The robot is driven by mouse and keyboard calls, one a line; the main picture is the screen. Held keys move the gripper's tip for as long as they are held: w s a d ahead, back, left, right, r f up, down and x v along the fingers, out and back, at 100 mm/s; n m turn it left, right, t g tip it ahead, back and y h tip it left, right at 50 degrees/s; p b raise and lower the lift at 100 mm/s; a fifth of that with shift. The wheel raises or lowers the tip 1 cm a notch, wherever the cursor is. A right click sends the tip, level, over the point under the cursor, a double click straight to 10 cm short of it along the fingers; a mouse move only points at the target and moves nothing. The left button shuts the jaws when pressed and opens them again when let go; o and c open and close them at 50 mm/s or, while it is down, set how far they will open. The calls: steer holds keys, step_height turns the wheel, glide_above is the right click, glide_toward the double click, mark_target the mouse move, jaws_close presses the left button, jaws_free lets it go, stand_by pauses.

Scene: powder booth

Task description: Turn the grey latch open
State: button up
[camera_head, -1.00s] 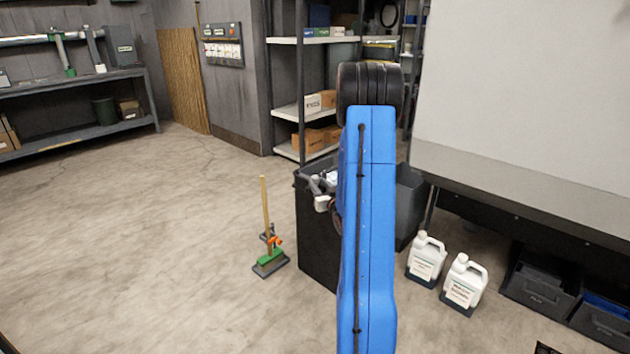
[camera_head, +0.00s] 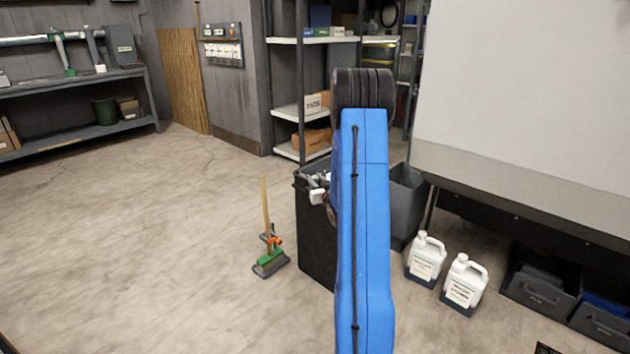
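My blue arm link (camera_head: 364,230) stands upright in the middle of the view, with a black ribbed joint at its top. Small grey and white parts (camera_head: 317,195) show at its left edge, over the rim of a black bin-like box (camera_head: 317,245). They seem to be the end of my arm with my gripper, but the link hides most of it. I cannot tell whether the fingers are open or touching anything. I cannot make out the grey latch in this view; it may be hidden behind my arm.
Two white jugs (camera_head: 427,257) stand to the right, near a large pale panel (camera_head: 530,90). Shelves (camera_head: 300,112) stand behind. The floor at left is clear.

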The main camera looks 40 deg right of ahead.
steer(key=shift+n+y, duration=0.3)
steer(key=shift+d+y, duration=0.1)
steer(key=shift+y, duration=0.2)
steer(key=shift+n+t+y, duration=0.6)
steer(key=shift+n+y, duration=1.4)
steer(key=shift+y, duration=0.8)
steer(key=o, duration=0.8)
steer(key=s, duration=1.7)
steer(key=shift+s+d, duration=0.1)
steer(key=shift+s, duration=0.1)
